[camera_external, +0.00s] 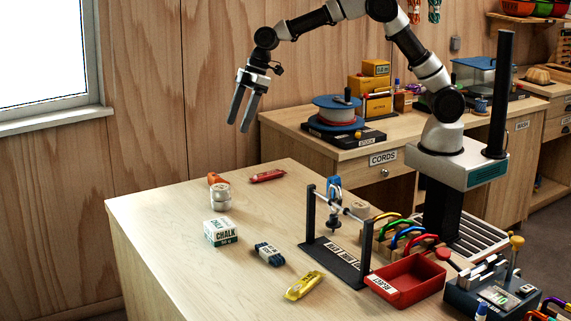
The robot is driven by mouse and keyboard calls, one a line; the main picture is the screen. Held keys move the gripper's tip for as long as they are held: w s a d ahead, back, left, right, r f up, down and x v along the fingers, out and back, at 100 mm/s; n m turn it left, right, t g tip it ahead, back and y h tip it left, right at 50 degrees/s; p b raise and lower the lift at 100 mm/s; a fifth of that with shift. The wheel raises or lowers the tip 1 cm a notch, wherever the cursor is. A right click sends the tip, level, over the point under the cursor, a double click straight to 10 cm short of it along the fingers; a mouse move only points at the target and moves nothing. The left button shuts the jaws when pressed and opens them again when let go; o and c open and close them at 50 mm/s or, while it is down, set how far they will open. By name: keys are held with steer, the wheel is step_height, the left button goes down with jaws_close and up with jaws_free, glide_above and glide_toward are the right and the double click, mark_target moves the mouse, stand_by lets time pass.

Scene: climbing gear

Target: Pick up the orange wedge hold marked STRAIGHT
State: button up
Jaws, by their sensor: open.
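A small orange object (213,178) lies near the back left of the wooden table (150,215), partly hidden behind a short stack of white rolls (220,199). It is the only loose orange thing I see on the table, but its shape and any STRAIGHT marking cannot be made out. My gripper (239,126) hangs in the air above the back of the table, pointing down. Its two fingers are apart with nothing between them. It is well above the orange object and a little to its right in the picture.
A red item (267,175) lies right of the orange object. In front are a chalk box (220,233), a dark blue bundle (269,254) and a yellow item (304,286). A black rack (337,262) and a red tray (406,282) stand at the right.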

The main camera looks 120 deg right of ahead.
mark_target(222, 178)
steer(key=p+x, duration=0.1)
steer(key=x, duration=1.6)
steer(key=shift+w+p, duration=0.1)
steer(key=shift+p, duration=0.2)
steer(key=shift+c, duration=0.3)
steer(key=c, duration=1.1)
